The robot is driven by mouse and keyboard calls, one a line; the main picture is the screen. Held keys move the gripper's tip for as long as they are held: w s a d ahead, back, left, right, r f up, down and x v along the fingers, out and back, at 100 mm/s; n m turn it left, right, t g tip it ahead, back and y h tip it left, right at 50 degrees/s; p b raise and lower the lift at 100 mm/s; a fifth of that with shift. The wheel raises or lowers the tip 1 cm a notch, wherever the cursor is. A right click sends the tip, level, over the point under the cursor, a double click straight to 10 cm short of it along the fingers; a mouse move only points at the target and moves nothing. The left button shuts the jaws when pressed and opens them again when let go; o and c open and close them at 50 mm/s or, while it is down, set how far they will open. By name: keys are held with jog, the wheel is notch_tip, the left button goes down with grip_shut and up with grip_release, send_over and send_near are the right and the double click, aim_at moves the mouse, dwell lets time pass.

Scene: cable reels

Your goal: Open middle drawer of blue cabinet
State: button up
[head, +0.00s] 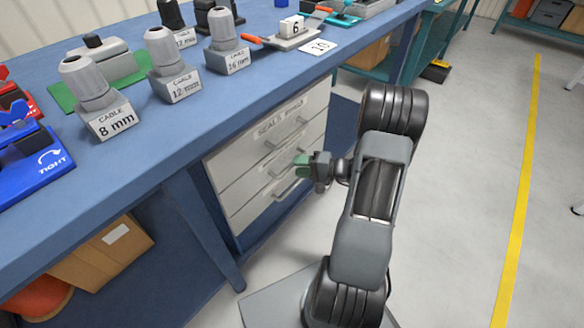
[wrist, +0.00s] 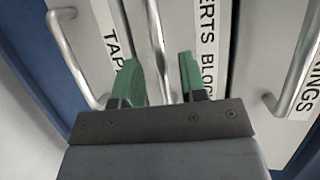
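The drawer unit sits under the blue workbench, with three pale grey fronts that look closed. The middle drawer (head: 242,186) is partly hidden behind my gripper (head: 303,165) in the head view. In the wrist view the fronts appear turned sideways, and the middle drawer (wrist: 181,25) has a label reading "ERTS BLO", partly cut off. Its metal bar handle (wrist: 157,35) runs between the two green fingers of my gripper (wrist: 160,72). The fingers are apart, with a gap on each side of the handle; I see no grip on it.
The top drawer handle (wrist: 297,85) and bottom drawer handle (wrist: 75,60) stand out on either side of my gripper. The blue benchtop (head: 170,125) overhangs above, carrying cable glands. A bench leg (head: 205,225) stands left of the drawers. Grey floor (head: 460,200) is free to the right.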

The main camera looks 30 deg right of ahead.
jog(key=shift+x, duration=1.6)
grip_shut()
